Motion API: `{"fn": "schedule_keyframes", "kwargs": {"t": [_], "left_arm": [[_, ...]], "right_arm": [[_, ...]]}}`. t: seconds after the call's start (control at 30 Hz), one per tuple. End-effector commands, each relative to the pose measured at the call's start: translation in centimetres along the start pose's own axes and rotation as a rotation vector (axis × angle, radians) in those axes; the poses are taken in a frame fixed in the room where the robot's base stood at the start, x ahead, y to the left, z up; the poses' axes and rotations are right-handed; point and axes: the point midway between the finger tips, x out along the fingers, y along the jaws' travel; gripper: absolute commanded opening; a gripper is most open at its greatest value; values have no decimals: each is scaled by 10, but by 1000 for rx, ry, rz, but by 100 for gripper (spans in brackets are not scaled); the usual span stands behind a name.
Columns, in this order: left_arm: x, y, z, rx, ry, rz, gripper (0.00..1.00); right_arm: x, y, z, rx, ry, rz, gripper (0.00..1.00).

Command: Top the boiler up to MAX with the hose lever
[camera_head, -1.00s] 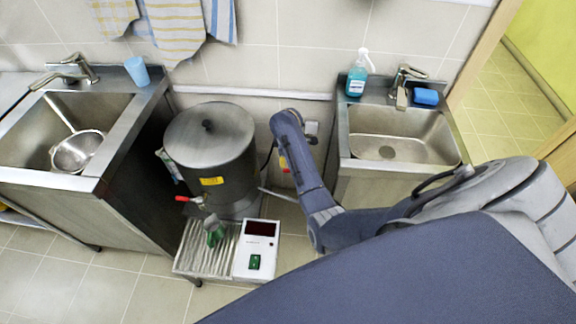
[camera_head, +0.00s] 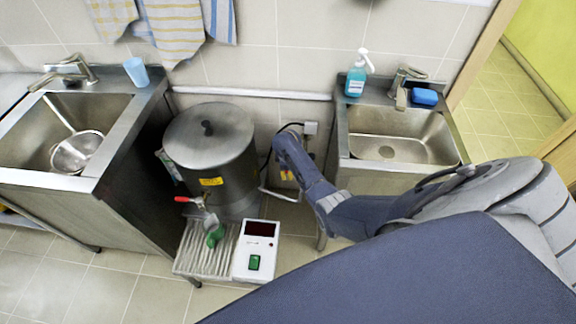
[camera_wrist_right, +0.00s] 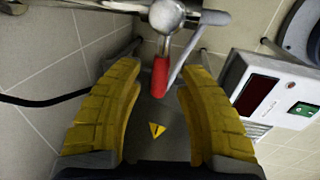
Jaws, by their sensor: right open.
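The boiler (camera_head: 210,155) is a grey lidded pot with a yellow label, standing against the wall between two sinks. A red-handled tap (camera_head: 188,199) is on its front. A lever with a red grip (camera_wrist_right: 160,78) and a metal ball joint shows in the right wrist view. My right gripper (camera_wrist_right: 158,88) is open, its yellow fingers on either side of the red grip, not closed on it. In the head view my right arm reaches down to the right of the boiler, and its fingers are hard to make out. My left gripper is out of view. No MAX mark is legible.
A white control box (camera_head: 257,250) with a dark red display and green switch stands beside a ribbed drip tray (camera_head: 207,253). A steel sink (camera_head: 400,140) stands on the right, another on the left with a strainer (camera_head: 76,152). A dark cable (camera_wrist_right: 50,100) runs near the gripper.

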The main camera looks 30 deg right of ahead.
Motion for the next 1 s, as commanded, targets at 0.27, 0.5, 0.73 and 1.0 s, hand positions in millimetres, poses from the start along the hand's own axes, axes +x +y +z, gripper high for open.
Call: {"fn": "schedule_keyframes", "kwargs": {"t": [0.27,0.5,0.73,1.0], "left_arm": [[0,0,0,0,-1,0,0],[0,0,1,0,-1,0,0],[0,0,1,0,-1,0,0],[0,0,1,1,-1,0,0]], "right_arm": [[2,0,0,0,0,0,38],[2,0,0,0,0,0,26],[2,0,0,0,0,0,0],[2,0,0,0,0,-1,0]]}}
